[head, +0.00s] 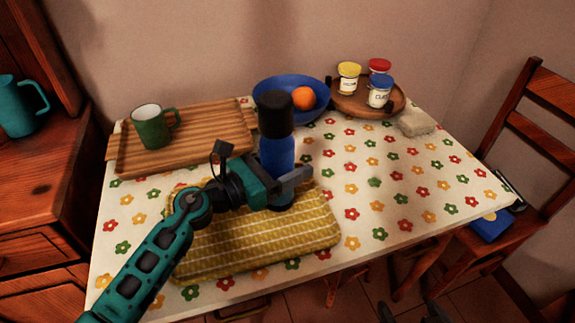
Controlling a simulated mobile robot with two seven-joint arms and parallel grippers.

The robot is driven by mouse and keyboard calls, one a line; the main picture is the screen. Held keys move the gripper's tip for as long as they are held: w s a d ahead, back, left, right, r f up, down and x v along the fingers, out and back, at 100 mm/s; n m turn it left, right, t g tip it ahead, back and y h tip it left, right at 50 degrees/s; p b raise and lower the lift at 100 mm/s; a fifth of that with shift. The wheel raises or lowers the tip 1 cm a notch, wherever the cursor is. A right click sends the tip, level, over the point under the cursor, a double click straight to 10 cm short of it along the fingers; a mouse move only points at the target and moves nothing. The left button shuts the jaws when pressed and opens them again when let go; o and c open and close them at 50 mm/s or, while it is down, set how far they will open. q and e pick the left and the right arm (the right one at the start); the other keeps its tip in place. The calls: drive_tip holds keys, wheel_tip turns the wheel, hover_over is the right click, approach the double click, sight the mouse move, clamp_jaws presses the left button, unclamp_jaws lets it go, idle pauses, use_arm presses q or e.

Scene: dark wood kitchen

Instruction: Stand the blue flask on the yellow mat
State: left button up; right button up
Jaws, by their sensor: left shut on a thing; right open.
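The blue flask (277,158) with a black cap is upright over the back right part of the yellow mat (200,247). My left gripper (293,180) reaches in from the left and is shut around the flask's lower body. The flask's base shows just below the fingers; I cannot tell whether it touches the mat. The mat lies on the flowered tablecloth near the table's front edge, and my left arm covers part of it. My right gripper (412,313) is at the bottom edge, low in front of the table, open and partly cut off.
Behind the flask stands a blue bowl (263,92) with an orange (303,98). A ribbed wooden tray (205,151) holding a green mug (151,128) is at back left. A round wooden tray (345,106) with lidded jars and a sponge (416,123) are at back right. The table's right side is clear.

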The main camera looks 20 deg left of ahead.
use_arm(q)
drive_tip(key=shift+f, duration=0.1)
drive_tip(key=o, duration=1.4)
drive_tip(key=shift+o, duration=0.2)
use_arm(e)
drive_tip(key=shift+d+f, duration=0.15)
drive_tip(key=shift+f, duration=0.05)
drive_tip(key=shift+s, duration=0.1)
use_arm(q)
drive_tip(key=shift+s+a, duration=0.1)
drive_tip(key=shift+s, duration=0.05)
drive_tip(key=b+v, duration=0.2)
drive_tip(key=v, duration=0.8)
drive_tip(key=shift+s+a, duration=0.15)
drive_tip(key=shift+s, duration=0.1)
drive_tip(key=shift+s+a, duration=0.35)
drive_tip(key=shift+s, duration=0.05)
use_arm(e)
drive_tip(key=shift+w+a+f, duration=0.25)
drive_tip(key=shift+w+a, duration=0.05)
drive_tip(key=shift+a, duration=0.05)
